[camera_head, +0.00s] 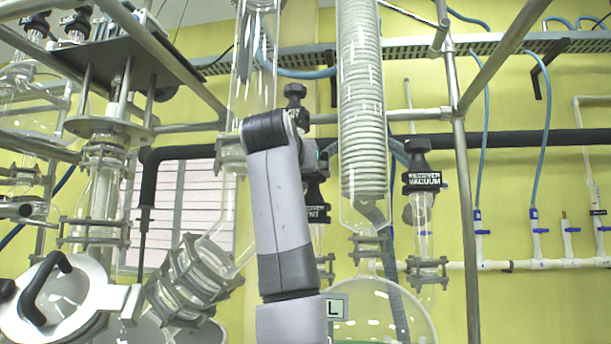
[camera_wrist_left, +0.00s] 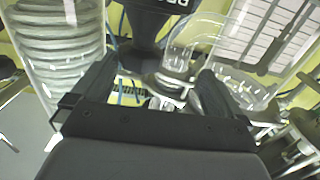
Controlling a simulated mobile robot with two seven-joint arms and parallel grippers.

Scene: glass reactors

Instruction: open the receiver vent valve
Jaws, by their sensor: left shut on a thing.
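The receiver vent valve (camera_head: 317,190) is a black knob with a partly covered label ending in "NT", on a glass neck just right of my left arm in the head view. My left arm's grey links hide part of it and most of my left gripper. In the left wrist view, the black valve body with part of its label (camera_wrist_left: 150,22) is at the top centre, between the fingers of my left gripper (camera_wrist_left: 160,72). This gripper is shut on the valve. How far the knob is turned cannot be told. My right gripper is in neither view.
The receiver vacuum valve (camera_head: 422,170) stands to the right. A glass coil condenser (camera_head: 362,100) is close beside the arm, with a round glass vessel (camera_head: 385,310) below. Metal frame poles (camera_head: 464,200) surround the glassware.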

